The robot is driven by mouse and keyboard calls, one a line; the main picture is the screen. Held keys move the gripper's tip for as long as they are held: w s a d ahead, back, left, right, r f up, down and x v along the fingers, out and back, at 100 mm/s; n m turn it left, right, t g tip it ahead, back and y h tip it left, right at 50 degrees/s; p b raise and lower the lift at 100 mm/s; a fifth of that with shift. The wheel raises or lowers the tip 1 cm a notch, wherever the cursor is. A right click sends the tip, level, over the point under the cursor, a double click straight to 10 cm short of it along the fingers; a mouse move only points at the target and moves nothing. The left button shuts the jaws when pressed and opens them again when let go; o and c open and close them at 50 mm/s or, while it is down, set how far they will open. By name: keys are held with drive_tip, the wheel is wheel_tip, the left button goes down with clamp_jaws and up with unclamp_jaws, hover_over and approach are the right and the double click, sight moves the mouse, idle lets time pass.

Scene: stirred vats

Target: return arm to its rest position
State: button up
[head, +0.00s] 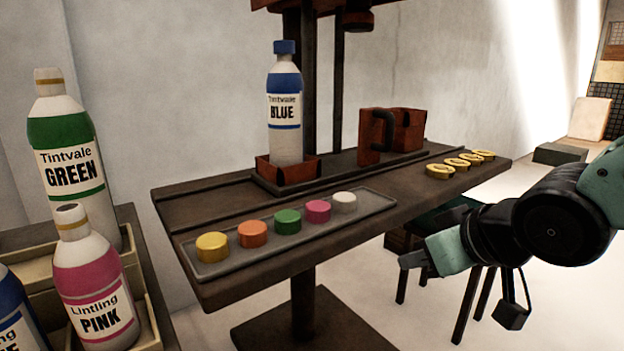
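My arm reaches in from the right edge, with a black joint and pale green links. Its end, my gripper (426,259), hangs in the air to the right of the dark table (345,240), below its top.
Green (70,150) and pink (92,280) bottles stand in a crate at left. A dark stool (430,222) is behind my gripper.

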drive_tip(key=s+a+f+n+g+h+p, duration=0.1)
drive_tip(key=s+f+g+h, duration=0.2)
drive_tip(key=s, duration=0.7)
drive_tip(key=s+a+f+n+g+p, duration=0.1)
drive_tip(key=s+a+f+n+g, duration=0.15)
drive_tip(key=s+g, duration=0.5)
wheel_tip(320, 180, up, 31)
drive_tip(key=s+t+p, duration=0.1)
drive_tip(key=t+p, duration=0.1)
drive_tip(key=p, duration=2.9)
drive_tip(key=shift+d+m, duration=0.35)
drive_tip(key=shift+m, duration=0.1)
